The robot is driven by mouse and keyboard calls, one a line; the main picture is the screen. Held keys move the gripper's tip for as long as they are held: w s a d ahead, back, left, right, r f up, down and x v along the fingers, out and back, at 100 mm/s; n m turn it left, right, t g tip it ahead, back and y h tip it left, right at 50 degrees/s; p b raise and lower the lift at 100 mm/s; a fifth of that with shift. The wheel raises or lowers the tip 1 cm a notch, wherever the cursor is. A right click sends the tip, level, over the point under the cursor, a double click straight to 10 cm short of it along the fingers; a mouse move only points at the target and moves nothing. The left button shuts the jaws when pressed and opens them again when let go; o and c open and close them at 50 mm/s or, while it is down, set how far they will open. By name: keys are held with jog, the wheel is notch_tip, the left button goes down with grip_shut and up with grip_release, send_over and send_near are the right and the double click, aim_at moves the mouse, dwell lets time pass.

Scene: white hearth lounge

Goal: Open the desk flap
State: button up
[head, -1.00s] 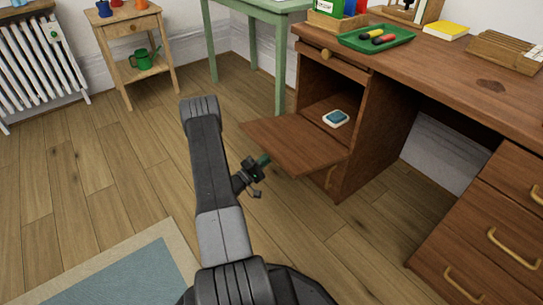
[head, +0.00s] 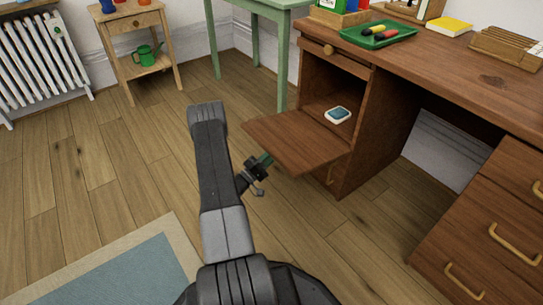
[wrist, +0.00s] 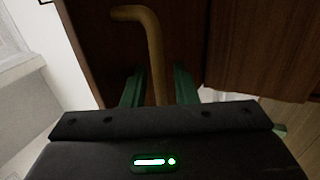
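The desk flap (head: 292,143) is a brown wooden panel on the left pedestal of the desk. It is folded down to about level, with the compartment behind it open. My gripper (head: 265,160) is at the flap's left front edge, partly hidden by the flap. In the wrist view, a brass bar handle (wrist: 153,55) on dark wood stands between the two green fingers of my gripper (wrist: 158,86). Gaps show on both sides of the bar, so the fingers look open around it. Which panel carries this handle is not clear.
A blue and white item (head: 338,114) lies in the compartment. The desk (head: 450,85) carries a green tray (head: 378,36) and a yellow book (head: 449,26). A green table (head: 272,5), wooden stand (head: 137,42) and radiator (head: 38,65) stand behind. Floor left of the flap is clear.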

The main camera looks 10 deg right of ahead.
jog(key=p+v, duration=0.3)
jog(key=v, duration=1.1)
jog(key=shift+d+r, duration=0.15)
jog(key=shift+d, duration=0.05)
jog(key=b+x, duration=0.3)
jog(key=x, duration=1)
jog(key=shift+w+d+r, duration=0.1)
jog(key=shift+w+d, duration=0.05)
